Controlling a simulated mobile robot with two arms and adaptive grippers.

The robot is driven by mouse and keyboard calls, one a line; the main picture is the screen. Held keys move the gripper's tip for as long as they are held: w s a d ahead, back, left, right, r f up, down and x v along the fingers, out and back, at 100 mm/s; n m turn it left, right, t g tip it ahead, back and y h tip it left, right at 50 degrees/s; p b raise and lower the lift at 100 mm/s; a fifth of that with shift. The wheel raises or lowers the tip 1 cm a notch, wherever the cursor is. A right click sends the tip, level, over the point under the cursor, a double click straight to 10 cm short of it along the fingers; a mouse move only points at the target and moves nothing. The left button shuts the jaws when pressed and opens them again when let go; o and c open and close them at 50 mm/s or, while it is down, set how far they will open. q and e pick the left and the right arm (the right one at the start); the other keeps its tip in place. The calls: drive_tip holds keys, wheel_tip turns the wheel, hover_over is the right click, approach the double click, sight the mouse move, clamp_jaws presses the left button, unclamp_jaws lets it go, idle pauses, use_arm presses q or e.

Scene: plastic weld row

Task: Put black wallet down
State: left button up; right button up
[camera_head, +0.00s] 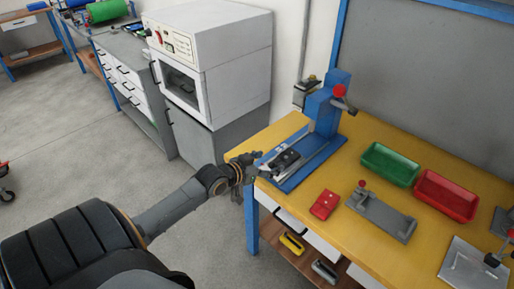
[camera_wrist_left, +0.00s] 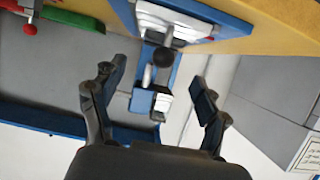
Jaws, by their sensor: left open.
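My left gripper (camera_head: 257,166) is at the table's left edge, just left of the dark item. Its fingers stand apart, with nothing seen between them in the wrist view (camera_wrist_left: 158,74). Whether a fingertip touches the item cannot be told. The wallet cannot be made out clearly in the wrist view. My right gripper is not in view.
On the yellow table (camera_head: 394,143) are a red box (camera_head: 325,204), a grey fixture (camera_head: 381,216), a green bin (camera_head: 390,164), a red bin (camera_head: 446,195) and a metal plate (camera_head: 470,266). A white oven (camera_head: 213,55) stands behind left. Open floor lies left of the table.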

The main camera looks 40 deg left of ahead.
use_arm(q)
drive_tip(key=v, duration=0.5)
drive_tip(key=s+a+f+n+g+y, duration=0.1)
drive_tip(key=s+f+g, duration=0.35)
drive_tip(key=f, duration=1.05)
drive_tip(key=s+a+f+n+g+y, duration=0.1)
drive_tip(key=s+f, duration=0.6)
drive_tip(key=f, duration=0.8)
drive_tip(key=s+d+f+g, duration=0.1)
drive_tip(key=s+d+f, duration=0.3)
drive_tip(key=s+f, duration=0.2)
drive_tip(key=s+d+f+m+g, duration=0.1)
drive_tip(key=s+d+f+g, duration=0.1)
drive_tip(key=s+d+f, duration=0.2)
drive_tip(key=s+d+f+m+g, duration=0.1)
drive_tip(key=s+d+f, duration=0.3)
drive_tip(key=s+f, duration=0.4)
drive_tip(key=s+g, duration=0.1)
drive_tip(key=s, duration=0.2)
drive_tip(key=shift+s+d, duration=0.25)
drive_tip(key=shift+s, duration=0.1)
drive_tip(key=shift+o, duration=0.6)
drive_tip(key=s+d+f+m+g, duration=0.1)
drive_tip(key=s+d+f+g, duration=0.1)
drive_tip(key=s+d, duration=0.3)
drive_tip(key=s+f, duration=0.1)
drive_tip(key=s, duration=0.2)
drive_tip(key=shift+m+h, duration=0.3)
drive_tip(key=shift+h, duration=0.1)
drive_tip(key=shift+r, duration=0.1)
